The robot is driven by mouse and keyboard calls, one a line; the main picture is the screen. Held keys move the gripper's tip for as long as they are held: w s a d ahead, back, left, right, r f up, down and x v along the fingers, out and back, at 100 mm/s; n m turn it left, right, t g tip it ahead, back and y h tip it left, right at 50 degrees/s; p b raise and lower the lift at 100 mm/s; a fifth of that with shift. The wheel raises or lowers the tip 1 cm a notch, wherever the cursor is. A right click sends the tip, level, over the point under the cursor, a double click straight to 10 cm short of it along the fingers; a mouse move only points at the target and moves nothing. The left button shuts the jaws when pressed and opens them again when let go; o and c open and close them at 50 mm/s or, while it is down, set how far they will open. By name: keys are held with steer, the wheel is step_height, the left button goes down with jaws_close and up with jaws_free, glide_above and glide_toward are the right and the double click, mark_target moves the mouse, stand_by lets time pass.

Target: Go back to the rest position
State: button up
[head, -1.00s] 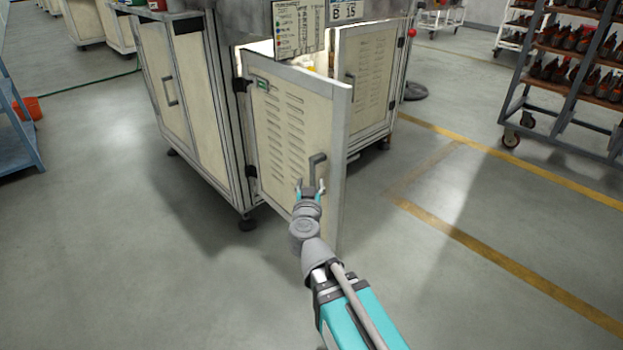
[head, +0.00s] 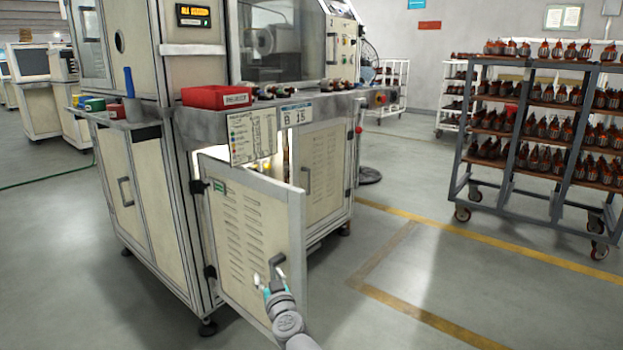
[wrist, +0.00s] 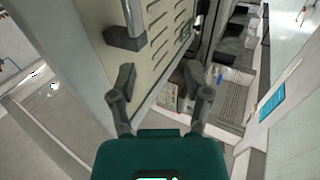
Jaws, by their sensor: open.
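My gripper (head: 268,284) is at the lower middle of the head view, in front of the cabinet door (head: 245,235). The cream door with vent slots stands ajar, its free edge swung out from the machine. Its dark handle (head: 278,266) is right by my fingertips. In the wrist view my gripper (wrist: 166,85) has its two fingers spread with nothing between them. There the handle (wrist: 128,38) lies ahead and to the left of the fingers, apart from them.
The machine (head: 270,100) carries a red tray (head: 216,97) on its ledge. A rack of armatures (head: 545,130) stands at the right. Grey floor (head: 420,280) with yellow lines is clear between them. The door's free edge juts out close to my arm.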

steer(key=s+d+f+g+h+p, duration=0.1)
steer(key=s+d+f+g+p, duration=0.25)
steer(key=d+g, duration=0.3)
steer(key=s+d+f+g+h+p, duration=0.1)
steer(key=s+d+f+g+p, duration=0.1)
steer(key=d+f+g+p, duration=0.45)
steer(key=s+d+r+m+g+h, duration=0.15)
steer(key=s+d, duration=0.25)
steer(key=d, duration=0.4)
steer(key=s+d+r+m+g+h, duration=0.1)
steer(key=s+d+m+g+h, duration=0.2)
steer(key=d, duration=0.4)
step_height(320, 180, up, 37)
steer(key=s+p, duration=0.1)
steer(key=p, duration=3.7)
steer(key=shift+s+t, duration=0.15)
steer(key=shift+t, duration=0.2)
steer(key=shift+d, duration=0.1)
